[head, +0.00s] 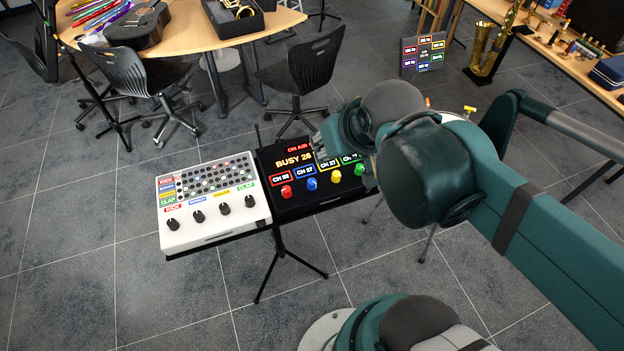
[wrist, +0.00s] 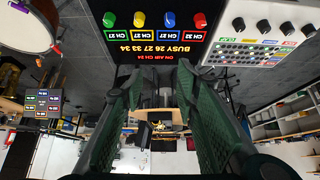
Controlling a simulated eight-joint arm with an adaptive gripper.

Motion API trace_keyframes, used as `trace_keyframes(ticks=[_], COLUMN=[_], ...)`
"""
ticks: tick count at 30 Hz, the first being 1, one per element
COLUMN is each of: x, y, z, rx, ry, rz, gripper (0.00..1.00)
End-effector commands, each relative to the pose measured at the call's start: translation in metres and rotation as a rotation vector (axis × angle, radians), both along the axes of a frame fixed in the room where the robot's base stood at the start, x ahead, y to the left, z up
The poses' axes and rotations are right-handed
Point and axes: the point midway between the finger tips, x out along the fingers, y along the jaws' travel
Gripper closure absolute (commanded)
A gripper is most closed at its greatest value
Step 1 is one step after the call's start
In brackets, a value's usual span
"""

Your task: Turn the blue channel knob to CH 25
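The blue channel knob (head: 311,184) is second from the left in a row of red, blue, yellow and green knobs on a black panel (head: 298,210). Its label above looks like CH 27 but is too small to read surely. The wrist view is upside down and shows the blue knob (wrist: 170,19) at the top. The display there (wrist: 157,60) seems to read ON AIR CH 24 and BUSY 26 27 33 34. My gripper (head: 326,147) is above the panel's right part and hides some of the display. In the wrist view its fingers (wrist: 157,78) are apart and empty, not touching the knob.
A white drum machine (head: 213,212) with black knobs stands left of the panel on a stand. The red knob (head: 286,191) and yellow knob (head: 336,176) sit close beside the blue one. Chairs and a table (head: 182,30) are behind. A small sign (head: 423,52) stands at the back right.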

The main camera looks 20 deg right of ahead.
Motion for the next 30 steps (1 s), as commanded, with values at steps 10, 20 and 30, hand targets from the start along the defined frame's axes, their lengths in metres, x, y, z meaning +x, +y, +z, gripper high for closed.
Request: trace_keyframes(ticks=[10,20,30], x=[0.014,0.029,0.042], y=[0.003,0.007,0.010], z=[-0.009,-0.027,-0.048], rx=[0.040,0.085,0.123], ry=[0.079,0.185,0.292], rz=[-0.052,-0.128,-0.209], gripper=[0.69,0.69,0.69])
